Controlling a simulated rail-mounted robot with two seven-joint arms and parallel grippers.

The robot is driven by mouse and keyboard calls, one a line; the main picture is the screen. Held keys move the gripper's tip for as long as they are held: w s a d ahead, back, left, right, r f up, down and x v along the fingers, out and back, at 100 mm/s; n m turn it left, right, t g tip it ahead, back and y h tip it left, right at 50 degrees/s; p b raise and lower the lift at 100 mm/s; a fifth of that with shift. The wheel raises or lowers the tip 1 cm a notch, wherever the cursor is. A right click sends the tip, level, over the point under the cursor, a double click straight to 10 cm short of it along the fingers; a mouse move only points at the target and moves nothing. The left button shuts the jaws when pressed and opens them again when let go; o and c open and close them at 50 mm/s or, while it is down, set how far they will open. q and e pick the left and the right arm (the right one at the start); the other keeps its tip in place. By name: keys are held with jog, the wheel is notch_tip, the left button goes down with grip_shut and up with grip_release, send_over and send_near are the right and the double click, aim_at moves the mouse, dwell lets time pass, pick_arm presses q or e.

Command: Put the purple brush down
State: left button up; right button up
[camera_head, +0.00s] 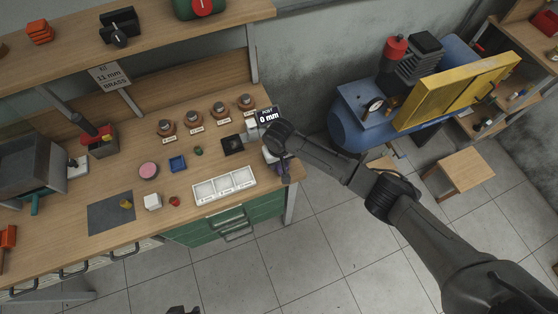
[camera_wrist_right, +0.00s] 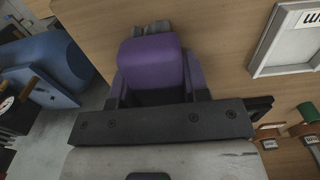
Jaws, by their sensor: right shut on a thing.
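My right gripper (camera_head: 283,172) is at the right end of the wooden bench, shut on the purple brush. In the right wrist view the purple brush (camera_wrist_right: 155,68) sits between the fingers, with a grey part at its far end. Wooden bench top shows beyond it. In the head view only a small dark purple bit of the brush (camera_head: 285,166) shows beside the gripper and arm. I cannot tell whether the brush touches the bench. My left gripper is not clearly in view.
The white sectioned tray (camera_head: 224,186) lies left of my right gripper. A small "0 mm" display (camera_head: 268,116) and a dark square pad (camera_head: 232,145) stand behind. Several brown-based weights line the back. A blue machine (camera_head: 352,120) is beyond the bench's right edge.

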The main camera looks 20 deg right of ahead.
jog(key=shift+f, duration=0.1)
jog(key=o, duration=0.5)
jog(key=shift+f, duration=0.1)
jog(key=o, duration=0.5)
notch_tip(320, 180, up, 11)
jog(key=shift+p, duration=0.85)
jog(key=shift+r, duration=0.7)
